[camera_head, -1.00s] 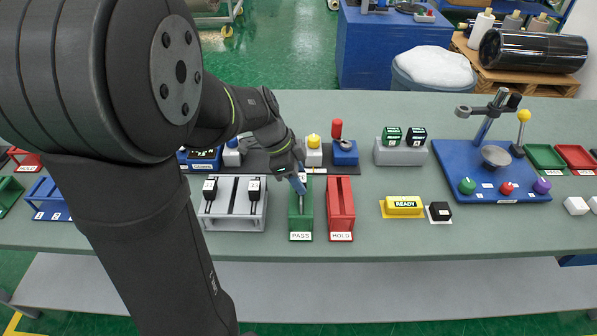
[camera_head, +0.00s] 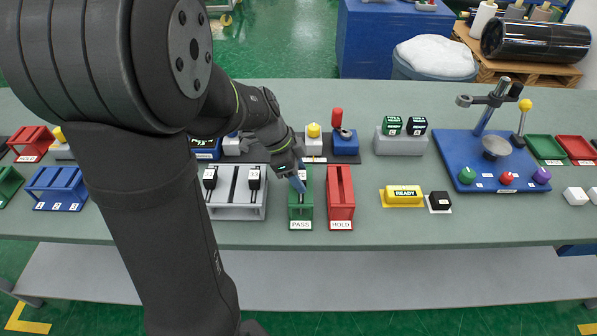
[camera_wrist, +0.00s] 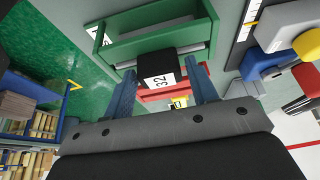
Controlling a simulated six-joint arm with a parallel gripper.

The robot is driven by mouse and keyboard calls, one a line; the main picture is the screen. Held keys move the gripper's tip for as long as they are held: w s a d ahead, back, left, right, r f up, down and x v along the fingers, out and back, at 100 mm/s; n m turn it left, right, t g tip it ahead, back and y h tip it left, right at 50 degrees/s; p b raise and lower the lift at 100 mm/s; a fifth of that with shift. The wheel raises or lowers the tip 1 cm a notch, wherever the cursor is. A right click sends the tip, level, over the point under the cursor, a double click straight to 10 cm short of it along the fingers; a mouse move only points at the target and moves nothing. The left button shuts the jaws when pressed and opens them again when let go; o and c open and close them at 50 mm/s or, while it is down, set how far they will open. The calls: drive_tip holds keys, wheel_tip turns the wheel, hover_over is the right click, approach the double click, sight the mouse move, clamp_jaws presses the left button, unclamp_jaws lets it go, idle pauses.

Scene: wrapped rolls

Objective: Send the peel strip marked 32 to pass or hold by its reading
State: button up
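The peel strip marked 32 shows in the wrist view as a black head with a white label (camera_wrist: 157,68); it lies in the green PASS tray (camera_wrist: 190,32), with a pale rod across the tray beside it. In the head view the PASS tray (camera_head: 300,212) stands left of the red HOLD tray (camera_head: 341,205). My gripper (camera_head: 298,184) is low over the PASS tray. In the wrist view the blue fingers of my gripper (camera_wrist: 165,80) are apart, one on each side of the black head, with gaps visible. The reading is not visible.
A grey rack (camera_head: 236,212) with two black-headed strips stands left of the PASS tray. A yellow READY block (camera_head: 404,196) and a black block (camera_head: 440,202) lie right of HOLD. A blue stand (camera_head: 470,160) is further right. The table front is clear.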

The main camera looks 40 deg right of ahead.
drive_tip(key=shift+o, duration=1.1)
drive_tip(key=v, duration=1.7)
drive_tip(key=shift+r, duration=0.2)
drive_tip(key=x, duration=1.7)
drive_tip(key=shift+f, duration=0.2)
drive_tip(key=shift+r, duration=0.15)
